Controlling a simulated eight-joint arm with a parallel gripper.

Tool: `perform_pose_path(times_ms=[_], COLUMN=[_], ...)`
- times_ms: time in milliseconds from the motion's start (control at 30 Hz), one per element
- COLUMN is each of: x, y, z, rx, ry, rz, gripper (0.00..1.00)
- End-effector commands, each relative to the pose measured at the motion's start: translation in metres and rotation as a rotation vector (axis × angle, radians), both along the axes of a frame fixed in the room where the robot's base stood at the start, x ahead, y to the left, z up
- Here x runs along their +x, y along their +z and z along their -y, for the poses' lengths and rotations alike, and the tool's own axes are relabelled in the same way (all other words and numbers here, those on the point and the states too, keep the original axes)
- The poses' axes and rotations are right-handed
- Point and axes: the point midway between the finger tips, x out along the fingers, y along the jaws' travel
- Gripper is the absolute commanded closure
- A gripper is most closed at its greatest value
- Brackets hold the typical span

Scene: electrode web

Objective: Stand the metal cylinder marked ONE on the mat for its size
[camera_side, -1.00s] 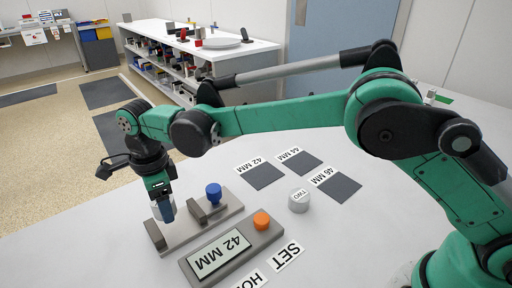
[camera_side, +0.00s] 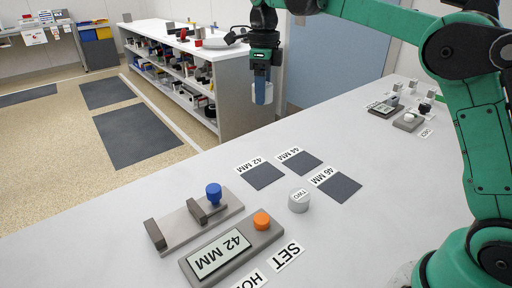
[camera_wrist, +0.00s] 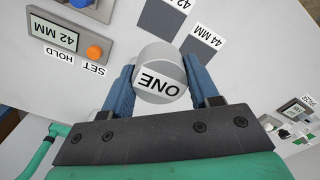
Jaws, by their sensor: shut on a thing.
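The metal cylinder marked ONE (camera_wrist: 160,75) is between the blue fingers of my gripper (camera_wrist: 160,88) in the wrist view, its label facing the camera. In the side view my gripper (camera_side: 262,95) holds it high above the table's far part; the cylinder is hard to make out there. Three dark mats lie on the table, labelled 42 MM (camera_side: 265,176), 44 MM (camera_side: 302,163) and 46 MM (camera_side: 341,187). The gauge display (camera_side: 220,253) reads 42 MM. The measuring fixture (camera_side: 190,228) with a blue knob (camera_side: 213,192) is empty.
A metal cylinder marked TWO (camera_side: 299,201) stands near the 46 MM mat. An orange button (camera_side: 262,221) is on the display box, beside SET and HOLD labels. More small devices (camera_side: 400,108) stand at the back right. All three mats are bare.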

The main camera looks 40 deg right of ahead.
Motion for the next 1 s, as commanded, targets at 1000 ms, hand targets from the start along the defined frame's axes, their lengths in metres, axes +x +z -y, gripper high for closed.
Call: perform_pose_path(times_ms=[1000], x=[-0.001], y=[-0.186], z=[0.004], rx=[0.0], ry=[-0.013], rz=[0.0], gripper=[1.0])
